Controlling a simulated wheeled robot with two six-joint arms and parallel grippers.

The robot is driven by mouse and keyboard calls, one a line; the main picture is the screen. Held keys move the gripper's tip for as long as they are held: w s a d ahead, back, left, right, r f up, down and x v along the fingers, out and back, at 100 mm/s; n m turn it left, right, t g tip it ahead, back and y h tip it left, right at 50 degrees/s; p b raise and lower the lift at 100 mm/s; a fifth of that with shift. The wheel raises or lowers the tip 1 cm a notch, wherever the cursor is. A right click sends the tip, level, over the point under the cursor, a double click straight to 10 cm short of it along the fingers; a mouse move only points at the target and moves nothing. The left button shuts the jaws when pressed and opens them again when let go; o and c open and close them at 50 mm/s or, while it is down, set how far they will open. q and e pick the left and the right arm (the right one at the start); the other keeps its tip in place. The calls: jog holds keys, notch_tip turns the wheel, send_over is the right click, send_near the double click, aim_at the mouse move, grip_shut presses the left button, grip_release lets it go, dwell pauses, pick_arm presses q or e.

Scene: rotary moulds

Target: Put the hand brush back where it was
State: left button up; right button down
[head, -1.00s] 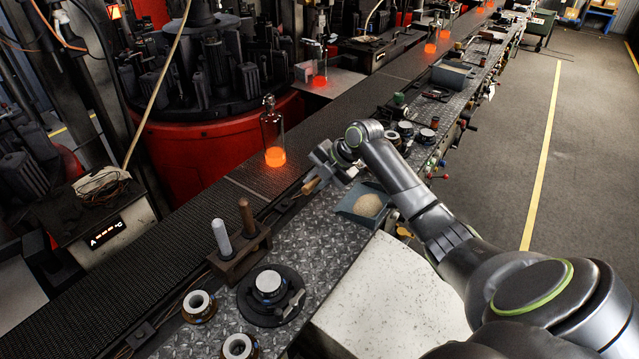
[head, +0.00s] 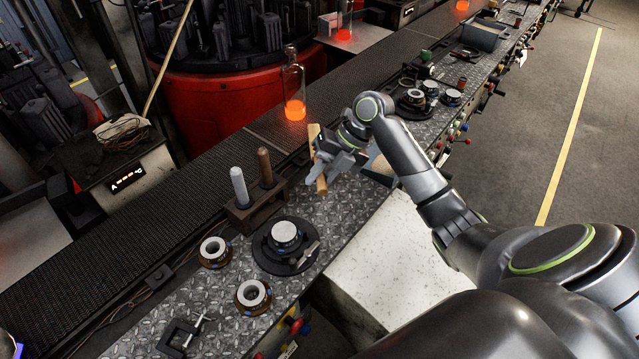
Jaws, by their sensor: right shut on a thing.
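The hand brush, with a light wooden body (head: 314,134), is in my right gripper (head: 327,172). My right gripper is shut on it above the metal bench, beside the conveyor. The brush stands steeply in the picture, with wood showing above and below the fingers. Its bristles cannot be made out. My left gripper is not in view.
A rack (head: 243,215) with two upright rods stands left of the gripper. A dark round plate (head: 268,258) and ring moulds (head: 253,292) lie nearer. A blue-grey tray (head: 380,163) is partly hidden behind my arm. A glowing bottle (head: 293,85) stands on the conveyor (head: 190,185).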

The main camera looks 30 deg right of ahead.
notch_tip(320, 180, down, 4)
jog(key=shift+r+p, duration=0.1)
jog(key=shift+p, duration=0.45)
jog(key=shift+f, duration=0.5)
jog(key=shift+f+b, duration=0.6)
jog(key=shift+b, duration=0.1)
jog(key=c, duration=1.3)
grip_release()
jog(key=shift+r, duration=0.1)
